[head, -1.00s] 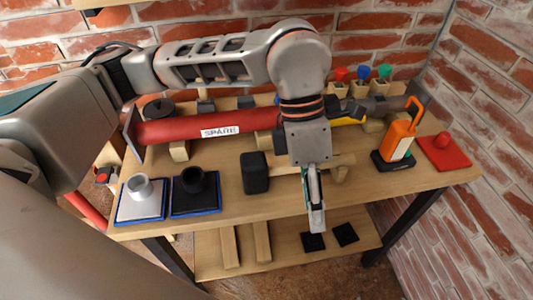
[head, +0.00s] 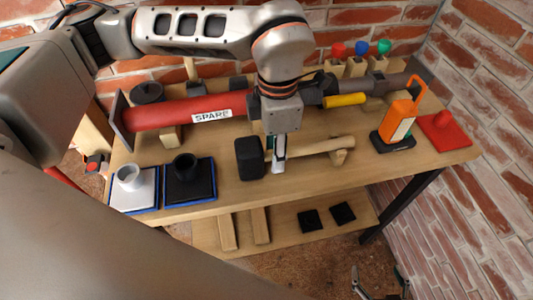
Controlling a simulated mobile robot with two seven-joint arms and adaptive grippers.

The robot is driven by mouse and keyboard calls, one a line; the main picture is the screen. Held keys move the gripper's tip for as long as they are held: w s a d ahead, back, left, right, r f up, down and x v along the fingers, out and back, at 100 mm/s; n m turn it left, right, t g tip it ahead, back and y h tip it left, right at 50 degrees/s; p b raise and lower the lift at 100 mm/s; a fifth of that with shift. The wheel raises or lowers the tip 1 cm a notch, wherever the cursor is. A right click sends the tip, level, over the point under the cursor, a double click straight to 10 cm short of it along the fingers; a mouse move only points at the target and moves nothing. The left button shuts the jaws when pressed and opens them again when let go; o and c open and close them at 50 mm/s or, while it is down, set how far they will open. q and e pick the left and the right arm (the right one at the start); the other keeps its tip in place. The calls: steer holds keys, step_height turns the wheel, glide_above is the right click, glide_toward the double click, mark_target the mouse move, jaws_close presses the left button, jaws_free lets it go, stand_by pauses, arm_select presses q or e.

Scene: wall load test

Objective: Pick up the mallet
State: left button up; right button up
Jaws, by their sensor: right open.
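The mallet lies on the wooden workbench, with a black block head (head: 249,158) and a pale wooden handle (head: 325,146) reaching right. My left gripper (head: 279,165) points down at the handle just right of the head. Its fingers show edge-on, so their gap is hidden, and I cannot tell if they touch the handle. Part of the handle near the head is hidden behind it. My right gripper (head: 379,285) is open and empty at the bottom edge, low in front of the bench and far from the mallet.
A red cylinder marked SPARE (head: 190,112) lies behind the mallet. A white cup (head: 130,178) and a black cup (head: 184,167) stand on pads at left. An orange lamp (head: 401,122) and a red piece (head: 444,130) stand at right, near the brick wall.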

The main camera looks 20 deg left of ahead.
arm_select(q)
steer(key=shift+f, duration=0.5)
jaws_close()
steer(key=shift+r, duration=0.2)
step_height(320, 180, up, 20)
steer(key=p, duration=0.1)
steer(key=shift+f, duration=0.15)
steer(key=shift+a, duration=0.1)
